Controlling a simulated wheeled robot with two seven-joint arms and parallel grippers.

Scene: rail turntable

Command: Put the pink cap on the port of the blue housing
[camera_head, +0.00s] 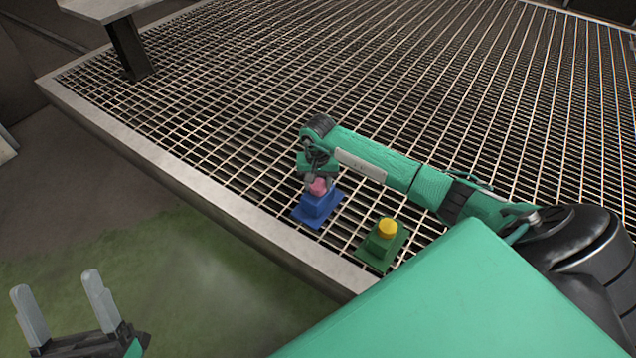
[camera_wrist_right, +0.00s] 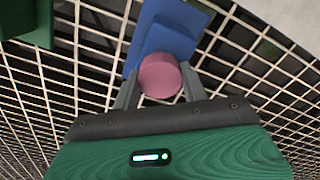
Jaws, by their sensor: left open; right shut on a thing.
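The blue housing (camera_head: 318,209) sits on the metal grating near its front edge; it also shows in the right wrist view (camera_wrist_right: 177,30). The pink cap (camera_head: 318,187) is at the top of the blue housing in the head view. My right gripper (camera_head: 318,184) is shut on the pink cap (camera_wrist_right: 160,76), with one finger on each side of it. The port is hidden, and I cannot tell whether the cap touches it. My left gripper (camera_head: 64,306) is open and empty, off the grating at the lower left.
A green housing with a yellow cap (camera_head: 388,228) stands on the grating (camera_head: 230,110) to the right of the blue one. The grating has a raised metal edge (camera_head: 200,200) at the front. The grating behind is clear.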

